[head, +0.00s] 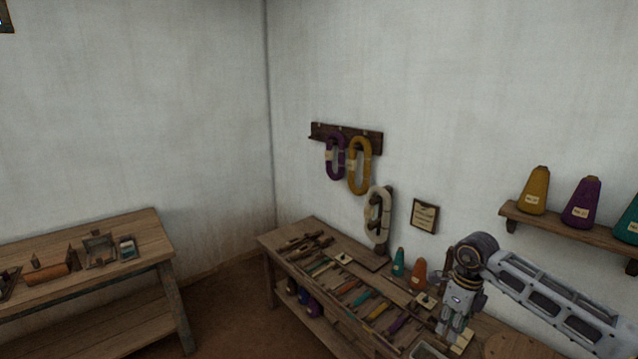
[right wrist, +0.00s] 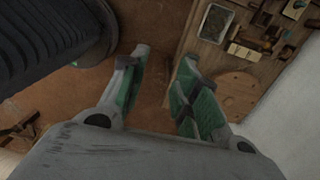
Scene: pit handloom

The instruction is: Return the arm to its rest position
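My right arm (head: 550,292) comes in from the right in the head view, in front of the shelf wall. Its gripper (head: 452,334) points down over or in front of the right end of the tool bench (head: 270,241); the exact gap cannot be told. In the right wrist view the two green-padded fingers of this gripper (right wrist: 164,58) stand apart with nothing between them. Brown floor and the edge of a wooden bench (right wrist: 180,62) show beyond them. My left gripper is in neither view.
The bench carries shuttles, bobbins, a green cone (head: 398,262) and an orange cone (head: 418,274). A wall shelf (head: 570,230) with yarn cones is at right. Skeins hang from a peg rail (head: 345,137). Another table (head: 140,225) stands at left, with open floor (head: 235,310) between.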

